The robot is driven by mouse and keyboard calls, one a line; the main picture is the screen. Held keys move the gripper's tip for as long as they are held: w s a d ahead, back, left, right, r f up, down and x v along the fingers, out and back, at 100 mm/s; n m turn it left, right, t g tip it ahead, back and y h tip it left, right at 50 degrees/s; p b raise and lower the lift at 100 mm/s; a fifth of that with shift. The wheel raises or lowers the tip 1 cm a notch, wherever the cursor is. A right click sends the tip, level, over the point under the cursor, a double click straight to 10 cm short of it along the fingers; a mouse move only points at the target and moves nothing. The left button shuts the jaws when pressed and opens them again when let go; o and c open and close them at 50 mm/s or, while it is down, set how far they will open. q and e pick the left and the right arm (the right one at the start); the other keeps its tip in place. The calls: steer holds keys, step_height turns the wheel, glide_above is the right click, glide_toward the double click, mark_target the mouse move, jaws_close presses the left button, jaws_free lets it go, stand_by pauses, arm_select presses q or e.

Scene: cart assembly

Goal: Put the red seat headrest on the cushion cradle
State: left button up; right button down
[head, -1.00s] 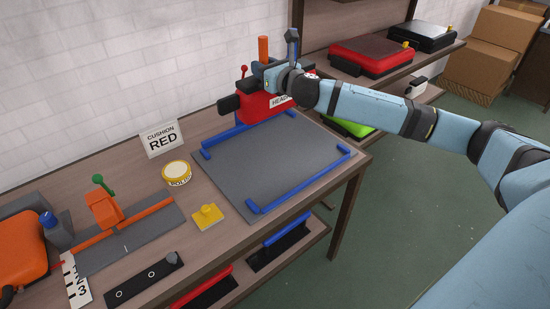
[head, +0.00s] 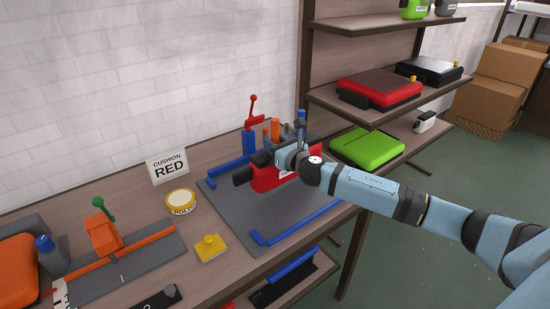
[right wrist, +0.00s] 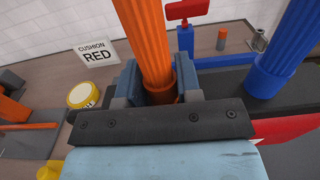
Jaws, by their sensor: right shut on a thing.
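The red seat headrest (head: 265,180), with black ends and a partly hidden white label, is held over the cushion cradle. My right gripper (head: 287,157) is shut on its orange post (right wrist: 150,45); a blue post (right wrist: 285,50) stands beside it. A strip of red shows at the right of the right wrist view (right wrist: 285,127). The cushion cradle (head: 240,212) is a grey plate with blue rails, near the "CUSHION RED" sign (head: 168,168). The headrest covers part of the plate; I cannot tell whether it touches. My left gripper is not in view.
A red-handled clamp on a blue post (head: 251,125) stands at the cradle's back. A yellow tape roll (head: 181,202) and yellow knobbed block (head: 210,248) lie to its left. Shelves at the right hold a red case (head: 380,90) and a green case (head: 367,148).

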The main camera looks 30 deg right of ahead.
step_height(320, 180, down, 4)
steer(key=shift+f+b, duration=0.1)
steer(key=shift+b, duration=0.6)
steer(key=c, duration=0.8)
jaws_free()
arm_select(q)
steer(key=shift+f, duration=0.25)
arm_select(e)
steer(key=shift+s, duration=0.1)
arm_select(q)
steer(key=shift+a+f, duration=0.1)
arm_select(e)
steer(key=s, duration=0.8)
steer(key=s+d, duration=0.1)
steer(key=s, duration=0.3)
